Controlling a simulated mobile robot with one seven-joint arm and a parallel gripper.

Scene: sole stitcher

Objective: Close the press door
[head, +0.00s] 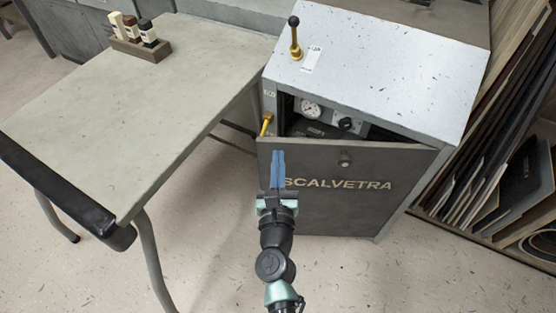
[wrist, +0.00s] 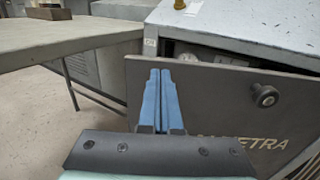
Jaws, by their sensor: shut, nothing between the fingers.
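The press (head: 385,55) is a grey cabinet with a speckled pale top. Its dark grey door (head: 350,215), lettered SCALVETRA, stands partly open, with a gap along its top through which a gauge (head: 311,108) shows. The door has a round black knob (head: 345,159), which also shows in the wrist view (wrist: 264,95). My gripper (head: 278,155) has blue fingers pressed together, shut and empty. It is in front of the left part of the door, left of the knob. In the wrist view the fingertips (wrist: 160,72) overlap the door's upper left; I cannot tell whether they touch it.
A grey-green table (head: 140,90) with a black front edge stands left of the press, bearing a small block holder (head: 141,48). A lever with a black ball (head: 295,38) rises from the press top. Sheets in a rack (head: 500,130) stand at the right.

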